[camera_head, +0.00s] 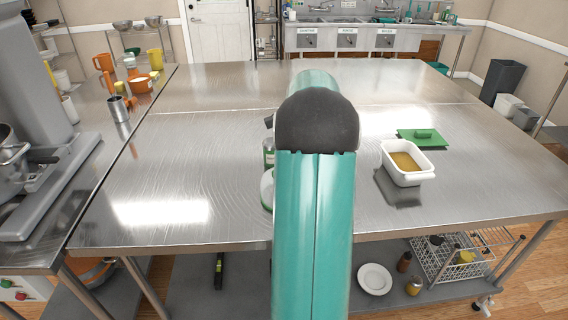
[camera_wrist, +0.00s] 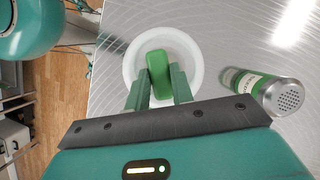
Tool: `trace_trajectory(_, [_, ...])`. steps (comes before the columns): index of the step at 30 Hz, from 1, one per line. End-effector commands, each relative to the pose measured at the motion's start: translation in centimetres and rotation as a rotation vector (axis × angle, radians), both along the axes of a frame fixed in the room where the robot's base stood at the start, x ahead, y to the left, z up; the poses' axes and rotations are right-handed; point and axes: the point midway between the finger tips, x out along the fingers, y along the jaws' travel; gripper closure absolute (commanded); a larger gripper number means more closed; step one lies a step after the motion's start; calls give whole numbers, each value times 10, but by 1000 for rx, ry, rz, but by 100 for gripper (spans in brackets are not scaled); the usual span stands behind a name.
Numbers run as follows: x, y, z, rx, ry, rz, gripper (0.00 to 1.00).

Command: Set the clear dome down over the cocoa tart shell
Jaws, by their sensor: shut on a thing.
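In the wrist view my gripper (camera_wrist: 160,76) is shut on a green block-shaped handle (camera_wrist: 157,60). Beneath the handle is a round, pale, whitish piece with a thick rim (camera_wrist: 132,66). It may be the dome, but I cannot tell whether it is clear or whether it touches the table. No brown tart shell can be made out in either view. In the head view my arm hides my gripper and most of the place below it.
A white dish with golden-brown filling (camera_head: 405,162) and a green lid (camera_head: 423,139) stand on the right. Orange and yellow cups crowd the left counter. The steel table (camera_head: 180,170) is mostly clear.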

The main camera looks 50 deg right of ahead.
Motion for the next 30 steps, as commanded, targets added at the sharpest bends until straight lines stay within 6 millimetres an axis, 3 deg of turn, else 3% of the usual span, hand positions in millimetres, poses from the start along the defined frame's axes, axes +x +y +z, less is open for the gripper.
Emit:
trace_trajectory(5, [0,0,-4,0,0,0,100])
trace_trajectory(6, [0,0,-4,0,0,0,75])
trace_trajectory(10, [0,0,-4,0,0,0,52])
trace_trajectory(20, [0,-1,-2,0,0,0,52])
trace_trajectory(30, [-3,-10,23,-1,-1,0,52])
